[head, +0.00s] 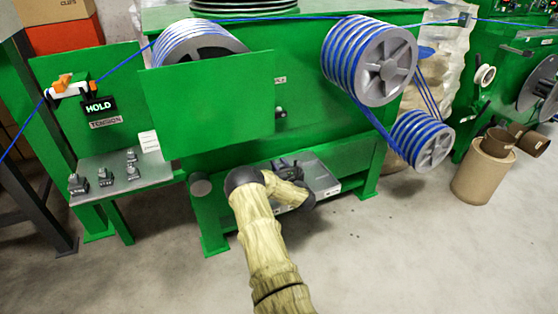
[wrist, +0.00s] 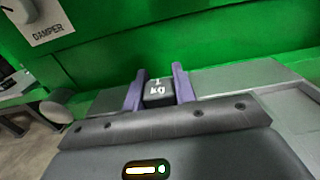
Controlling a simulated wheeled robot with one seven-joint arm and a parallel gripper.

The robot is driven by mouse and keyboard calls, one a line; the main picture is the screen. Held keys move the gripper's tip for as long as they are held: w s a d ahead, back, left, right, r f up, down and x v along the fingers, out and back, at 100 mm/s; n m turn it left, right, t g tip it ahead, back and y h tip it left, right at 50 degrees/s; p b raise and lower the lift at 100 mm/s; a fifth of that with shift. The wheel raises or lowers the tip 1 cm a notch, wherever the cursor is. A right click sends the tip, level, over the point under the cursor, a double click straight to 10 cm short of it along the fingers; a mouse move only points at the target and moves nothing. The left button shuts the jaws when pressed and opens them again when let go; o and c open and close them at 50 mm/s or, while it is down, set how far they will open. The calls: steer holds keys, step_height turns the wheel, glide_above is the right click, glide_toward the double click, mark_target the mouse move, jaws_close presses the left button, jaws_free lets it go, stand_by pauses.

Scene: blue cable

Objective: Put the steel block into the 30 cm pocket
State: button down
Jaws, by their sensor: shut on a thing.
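In the wrist view my gripper (wrist: 157,80) has its two purple fingers on either side of a small dark block (wrist: 158,94) marked "1 kg". The fingers are shut on this block, which I take to be the steel block. The block is in front of a green panel, beside a flat grey surface (wrist: 235,78). I cannot tell whether it touches anything below. In the head view my sleeved arm reaches low to the green machine (head: 305,105), and the block is not distinguishable there. I cannot make out a pocket marked 30 cm.
Several small weights (head: 105,177) stand on a grey shelf at left, below a "HOLD" sign (head: 99,106). Blue cable winds round grey wheels (head: 385,67). A "DAMPER" label (wrist: 50,30) is at upper left in the wrist view.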

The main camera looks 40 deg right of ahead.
stand_by(0.3)
steer(key=c, duration=1.1)
jaws_free()
steer(key=shift+s+r, duration=0.1)
steer(key=shift+s, duration=0.05)
steer(key=p+v, duration=0.2)
steer(key=v, duration=1)
